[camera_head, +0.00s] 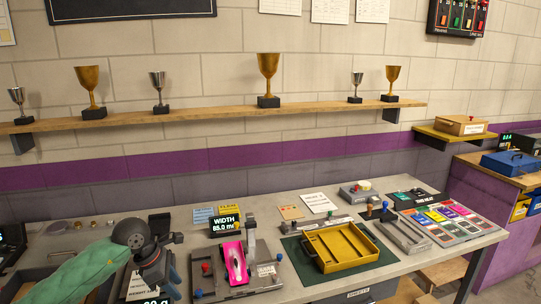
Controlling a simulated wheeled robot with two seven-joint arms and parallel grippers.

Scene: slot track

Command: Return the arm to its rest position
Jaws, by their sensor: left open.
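My left arm comes in from the lower left in a green sleeve. My left gripper (168,262) is dark and open, with nothing seen between its fingers. It is over the left part of the grey workbench (300,183), left of a grey fixture (210,290) that carries a pink car body (235,262). The gripper looks apart from the fixture, and the arm hides part of the bench and a scale-like device below it. My right gripper is not in view.
A yellow tray (345,247) lies on a dark green mat at the middle. A rack of coloured cards (440,219) is to the right. A wooden shelf (210,113) with several trophies hangs behind.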

